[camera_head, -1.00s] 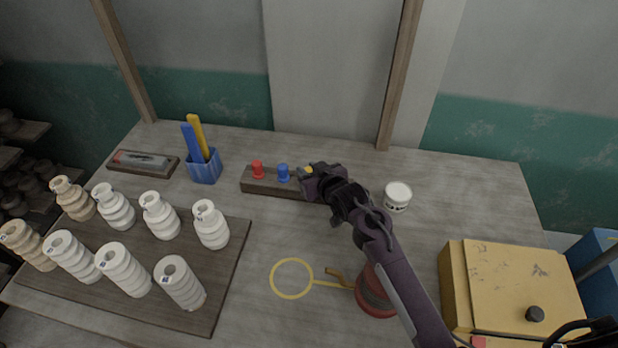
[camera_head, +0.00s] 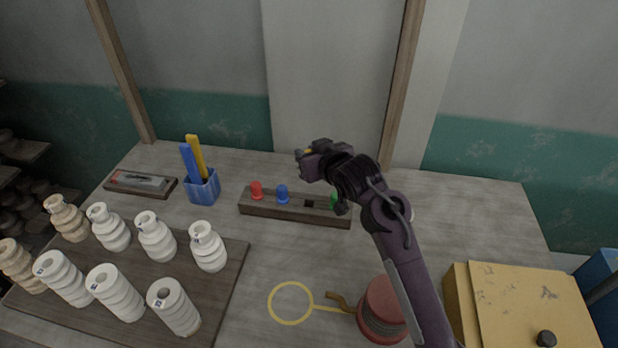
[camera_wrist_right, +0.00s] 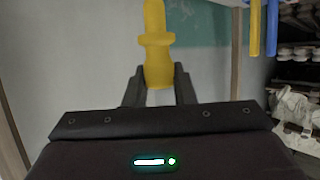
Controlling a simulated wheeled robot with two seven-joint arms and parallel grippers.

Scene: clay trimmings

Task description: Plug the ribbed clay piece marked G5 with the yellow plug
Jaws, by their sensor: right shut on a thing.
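My right gripper (camera_head: 303,164) is shut on the yellow plug (camera_wrist_right: 156,45), which stands between the fingers in the right wrist view. In the head view the gripper is raised above the wooden plug rack (camera_head: 264,206), and only a bit of the yellow shows. The rack holds a red plug (camera_head: 256,190), a blue plug (camera_head: 282,193) and a green plug (camera_head: 334,201), with an empty hole between blue and green. Several ribbed clay pieces (camera_head: 115,293) stand on a dark board (camera_head: 226,285) at the left. Their small labels are too small to read. My left gripper is not in view.
A blue cup (camera_head: 203,190) with blue and yellow sticks stands behind the board. A flat wooden tray (camera_head: 140,183) lies at the back left. A red round object (camera_head: 382,311), a yellow ring (camera_head: 290,303) and a yellow box (camera_head: 525,305) are at the front and right.

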